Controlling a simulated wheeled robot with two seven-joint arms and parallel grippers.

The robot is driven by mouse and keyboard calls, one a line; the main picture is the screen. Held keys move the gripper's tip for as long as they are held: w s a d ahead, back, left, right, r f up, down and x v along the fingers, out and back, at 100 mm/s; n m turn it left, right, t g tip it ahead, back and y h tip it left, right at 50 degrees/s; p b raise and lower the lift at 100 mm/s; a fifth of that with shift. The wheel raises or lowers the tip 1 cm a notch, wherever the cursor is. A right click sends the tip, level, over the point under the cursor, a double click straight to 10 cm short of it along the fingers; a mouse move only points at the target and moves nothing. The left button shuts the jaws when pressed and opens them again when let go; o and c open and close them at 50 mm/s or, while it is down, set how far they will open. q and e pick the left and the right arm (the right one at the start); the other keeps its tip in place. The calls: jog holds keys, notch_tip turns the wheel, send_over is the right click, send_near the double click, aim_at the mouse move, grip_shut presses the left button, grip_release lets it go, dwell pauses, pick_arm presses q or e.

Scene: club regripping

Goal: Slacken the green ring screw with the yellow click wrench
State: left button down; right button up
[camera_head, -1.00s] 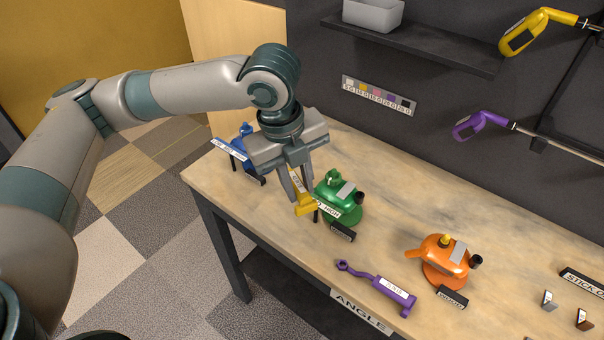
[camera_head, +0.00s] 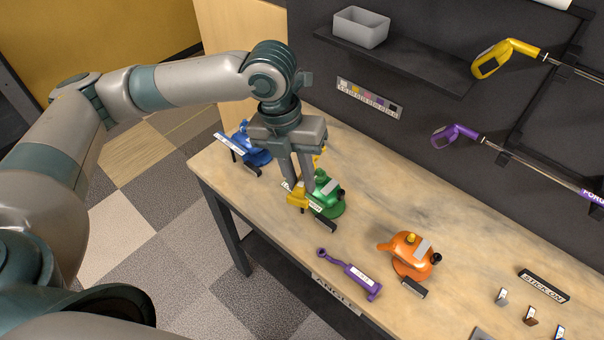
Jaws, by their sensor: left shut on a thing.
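My left gripper (camera_head: 302,186) points down at the left side of the green device and is shut on the yellow click wrench (camera_head: 297,196). Part of the wrench shows below the fingers, and a yellow piece shows behind them near the top. Whether the wrench touches the screw cannot be told. My right gripper is out of view.
A blue device (camera_head: 253,153) stands at the bench's left end, and an orange device (camera_head: 411,254) to the right. A purple wrench (camera_head: 349,275) lies near the front edge. Small tags (camera_head: 530,316) lie at the right. A shelf with a grey bin (camera_head: 361,28) is above.

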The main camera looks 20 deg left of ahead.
pick_arm(q)
jog(key=shift+r+p, duration=0.15)
jog(key=shift+p, duration=0.3)
notch_tip(320, 180, down, 6)
jog(key=shift+r+b, duration=0.15)
jog(key=shift+b, duration=0.95)
jog(key=shift+f, duration=1.35)
dwell(0.9)
jog(key=w+d+n+t, duration=0.1)
jog(key=w+d+n, duration=0.3)
jog(key=d+n, duration=0.5)
jog(key=shift+d+t+y, duration=0.25)
jog(key=shift+t+y, duration=0.05)
jog(key=shift+y, duration=0.1)
